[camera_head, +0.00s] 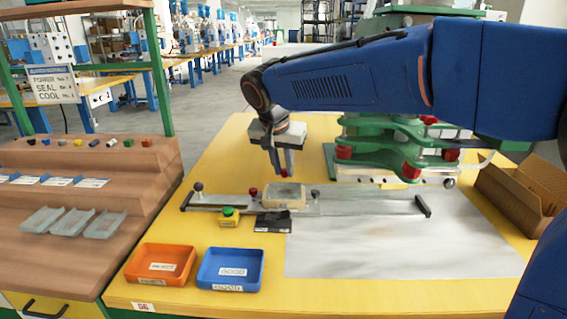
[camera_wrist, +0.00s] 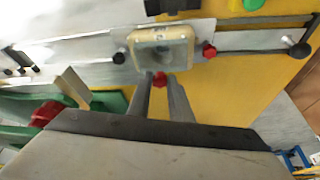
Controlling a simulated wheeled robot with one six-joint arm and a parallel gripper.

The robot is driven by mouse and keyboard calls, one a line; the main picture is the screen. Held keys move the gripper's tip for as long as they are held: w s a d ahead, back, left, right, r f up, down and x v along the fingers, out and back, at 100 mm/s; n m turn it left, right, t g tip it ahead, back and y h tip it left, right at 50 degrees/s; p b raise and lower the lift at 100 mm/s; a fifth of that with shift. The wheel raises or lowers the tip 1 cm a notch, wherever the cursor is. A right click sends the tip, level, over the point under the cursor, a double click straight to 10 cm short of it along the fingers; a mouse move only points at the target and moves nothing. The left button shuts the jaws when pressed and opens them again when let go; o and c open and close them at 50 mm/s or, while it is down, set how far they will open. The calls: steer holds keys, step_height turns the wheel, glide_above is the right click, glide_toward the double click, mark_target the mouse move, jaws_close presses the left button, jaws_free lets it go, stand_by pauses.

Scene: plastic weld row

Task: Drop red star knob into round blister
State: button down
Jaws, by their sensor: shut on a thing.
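My gripper (camera_head: 283,167) points down and is shut on a small red star knob (camera_head: 284,173). The wrist view shows the knob (camera_wrist: 159,80) between the tips of my two fingers (camera_wrist: 160,84). A cream block with a recess in its top (camera_head: 284,194) sits on the grey slide rail; the round blister seems to be in this recess, but its outline is unclear. In the wrist view the block (camera_wrist: 187,48) lies just beyond the fingertips. The knob appears above and behind the block, apart from it.
A yellow-green button box (camera_head: 229,217), an orange tray (camera_head: 161,278) and a blue tray (camera_head: 230,285) stand in front. A green press (camera_head: 400,150) stands behind right. A grey mat (camera_head: 400,245) lies clear.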

steer(key=shift+f, duration=2.1)
steer(key=shift+s+a, duration=0.1)
steer(key=shift+s, duration=0.2)
steer(key=shift+f, duration=0.4)
steer(key=shift+r, duration=0.1)
stand_by(0.5)
steer(key=c, duration=1.5)
jaws_free()
steer(key=shift+c, duration=0.2)
steer(key=c, duration=0.4)
steer(key=shift+c, duration=0.2)
steer(key=shift+r, duration=0.1)
